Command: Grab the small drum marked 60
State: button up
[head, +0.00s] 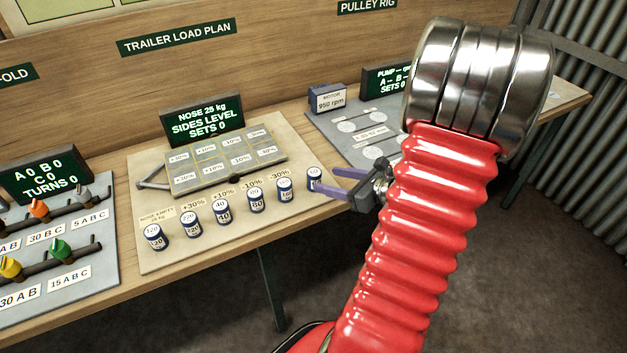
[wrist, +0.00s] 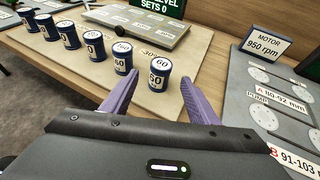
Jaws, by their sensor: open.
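The small drum marked 60 (wrist: 159,75) is a dark blue cylinder with a white label and top. It stands upright at the right end of the drum row on the beige board; it also shows in the head view (head: 314,179). My gripper (wrist: 159,80) is open, with its two purple fingers pointing at the drum, one to its left and one to its right. The drum appears between the fingertips with gaps on both sides. In the head view my gripper (head: 332,183) reaches in from the right; whether a finger touches the drum is unclear.
Several similar drums stand left of it, the nearest marked 160 (head: 285,190). Behind them is the tilted trailer plate (head: 232,178) with percentage labels. A grey board (head: 340,130) with discs and a motor box (head: 327,98) lies to the right. My red arm hides part of the bench.

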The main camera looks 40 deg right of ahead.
aim_at(320, 178)
jog(key=shift+x, duration=2.95)
jog(key=shift+x, duration=2.6)
jog(key=shift+r, duration=0.1)
jog(key=shift+c, duration=0.6)
jog(key=c, duration=1.1)
